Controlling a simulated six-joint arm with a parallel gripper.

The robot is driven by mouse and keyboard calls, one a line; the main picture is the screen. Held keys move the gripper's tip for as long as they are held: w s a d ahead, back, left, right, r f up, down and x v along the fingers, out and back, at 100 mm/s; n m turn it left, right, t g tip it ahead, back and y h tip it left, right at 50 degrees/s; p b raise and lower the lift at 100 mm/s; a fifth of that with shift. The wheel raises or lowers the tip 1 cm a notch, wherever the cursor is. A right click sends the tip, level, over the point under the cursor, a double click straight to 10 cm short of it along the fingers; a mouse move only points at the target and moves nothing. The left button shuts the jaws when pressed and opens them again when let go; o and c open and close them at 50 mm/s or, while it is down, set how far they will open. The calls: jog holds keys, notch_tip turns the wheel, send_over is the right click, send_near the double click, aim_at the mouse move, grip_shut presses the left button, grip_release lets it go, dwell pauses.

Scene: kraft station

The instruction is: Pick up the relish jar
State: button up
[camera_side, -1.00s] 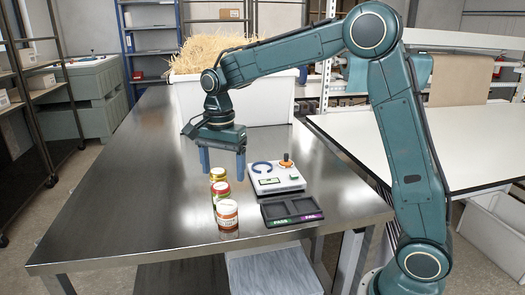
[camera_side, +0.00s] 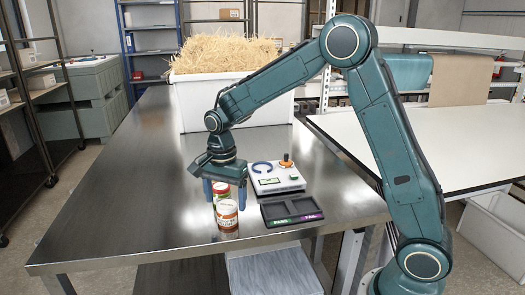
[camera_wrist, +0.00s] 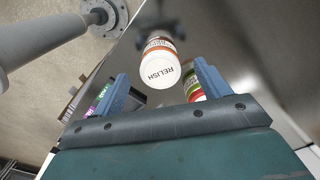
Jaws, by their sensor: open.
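The relish jar (camera_side: 227,215) has a white lid and a label with an orange-red band. It stands upright at the front of the jar row in the side view. In the wrist view the relish jar (camera_wrist: 160,68) shows its lid with the word RELISH, beyond my fingertips and roughly centred between them. My gripper (camera_side: 225,197) is open and empty, pointing down over the row just behind the relish jar. Its two blue fingers also show in the wrist view (camera_wrist: 161,72). I cannot tell the fingertips' exact height.
A red-and-green jar (camera_side: 221,189) stands close behind the relish jar; my right finger partly covers this jar (camera_wrist: 193,88) in the wrist view. The gold-lidded jar is hidden. A PASS/FAIL tray (camera_side: 291,208) and a white device (camera_side: 277,180) stand to the right. The table's left is clear.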

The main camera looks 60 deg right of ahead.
aim_at(226, 205)
jog(key=shift+d+f, duration=0.1)
jog(key=shift+f, duration=2.5)
jog(key=c, duration=1.2)
jog(key=shift+r, duration=0.1)
notch_tip(226, 205, up, 20)
jog(key=shift+f, duration=0.1)
